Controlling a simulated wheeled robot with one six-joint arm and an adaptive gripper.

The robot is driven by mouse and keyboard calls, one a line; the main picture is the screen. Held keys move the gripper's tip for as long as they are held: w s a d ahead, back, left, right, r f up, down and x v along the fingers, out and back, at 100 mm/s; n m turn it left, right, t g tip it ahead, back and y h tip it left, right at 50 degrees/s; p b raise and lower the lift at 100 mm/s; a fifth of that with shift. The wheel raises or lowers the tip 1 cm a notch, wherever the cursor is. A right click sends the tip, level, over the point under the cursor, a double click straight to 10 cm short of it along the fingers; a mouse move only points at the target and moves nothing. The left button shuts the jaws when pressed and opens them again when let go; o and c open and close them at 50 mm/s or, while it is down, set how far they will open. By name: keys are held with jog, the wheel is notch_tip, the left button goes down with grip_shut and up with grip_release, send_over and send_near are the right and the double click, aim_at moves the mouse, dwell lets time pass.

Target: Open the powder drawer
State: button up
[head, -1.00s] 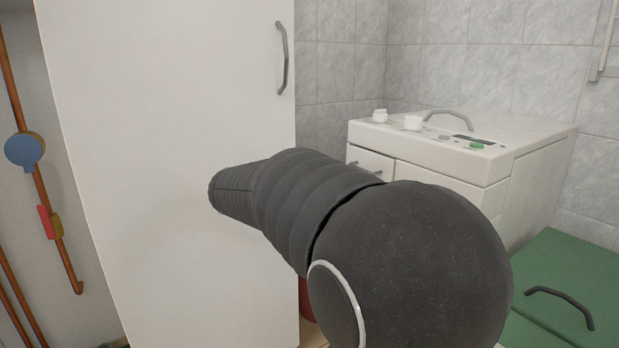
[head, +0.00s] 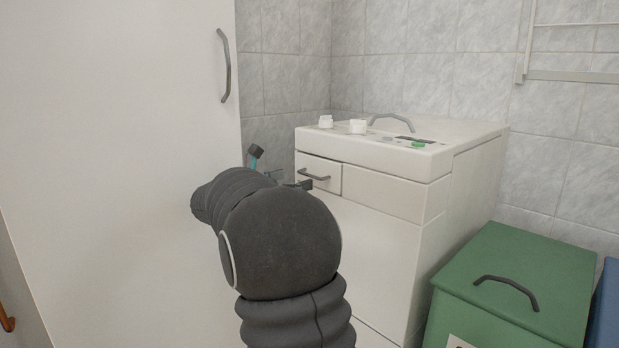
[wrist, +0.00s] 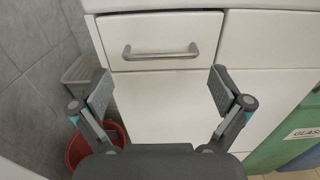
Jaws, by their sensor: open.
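The powder drawer (head: 323,168) is the small white front at the upper left of the white washing machine (head: 385,230), with a grey bar handle (head: 314,174). It looks shut. In the wrist view the drawer front (wrist: 160,28) is at the top, and its handle (wrist: 160,54) lies ahead of my gripper (wrist: 160,92). My gripper is open and empty, its two fingers apart on either side below the handle and not touching it. In the head view my dark arm hides most of the gripper; only parts show left of the drawer.
A tall white cabinet (head: 110,150) with a grey handle stands at the left, close to my arm. A green lidded bin (head: 530,270) stands right of the machine. A red bucket (wrist: 82,152) and a grey container (wrist: 80,70) show at the wrist view's left.

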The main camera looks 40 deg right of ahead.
aim_at(308, 175)
jog(key=shift+w+d, duration=0.2)
jog(key=shift+d, duration=2.35)
